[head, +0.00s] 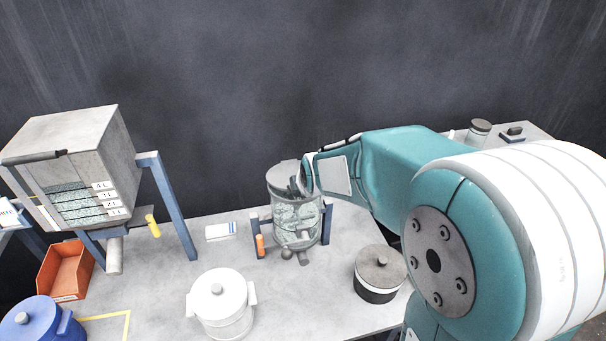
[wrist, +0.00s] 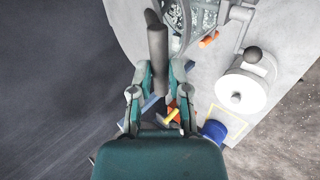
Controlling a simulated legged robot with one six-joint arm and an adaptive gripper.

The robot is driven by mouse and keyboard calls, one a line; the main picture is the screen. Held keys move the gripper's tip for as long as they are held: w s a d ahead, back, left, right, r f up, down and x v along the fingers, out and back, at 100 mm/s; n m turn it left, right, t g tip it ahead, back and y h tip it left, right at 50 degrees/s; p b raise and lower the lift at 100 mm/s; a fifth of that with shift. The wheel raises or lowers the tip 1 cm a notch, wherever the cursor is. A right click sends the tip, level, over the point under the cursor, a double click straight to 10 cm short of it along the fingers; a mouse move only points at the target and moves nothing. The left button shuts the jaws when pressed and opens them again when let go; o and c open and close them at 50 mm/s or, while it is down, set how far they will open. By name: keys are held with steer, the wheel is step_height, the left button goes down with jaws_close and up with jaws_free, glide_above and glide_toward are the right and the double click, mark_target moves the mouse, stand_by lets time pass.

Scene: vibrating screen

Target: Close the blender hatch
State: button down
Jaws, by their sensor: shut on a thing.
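The blender (head: 296,222) is a clear cylindrical vessel with pale granular contents, on a stand with blue posts at the middle of the table. Its grey hatch (head: 280,172) shows at the top, partly hidden by my gripper (head: 297,187); how far it stands open I cannot tell. In the wrist view, my gripper (wrist: 161,66) is shut on a grey cylindrical handle (wrist: 157,48), which lies between the two fingers. The handle's join to the hatch is not clear. Part of the blender (wrist: 203,18) shows at the top of the wrist view.
A white lidded pot (head: 221,302) and a black-and-white pot (head: 379,275) stand in front of the blender. A grey hopper box (head: 75,150) on blue legs, an orange bin (head: 65,270) and a blue pot (head: 45,318) are at the left. A dark wall (head: 300,70) rises behind.

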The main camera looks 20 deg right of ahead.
steer(key=shift+s+f, duration=0.15)
steer(key=shift+f, duration=0.2)
steer(key=c, duration=0.6)
jaws_free()
steer(key=v, duration=1.2)
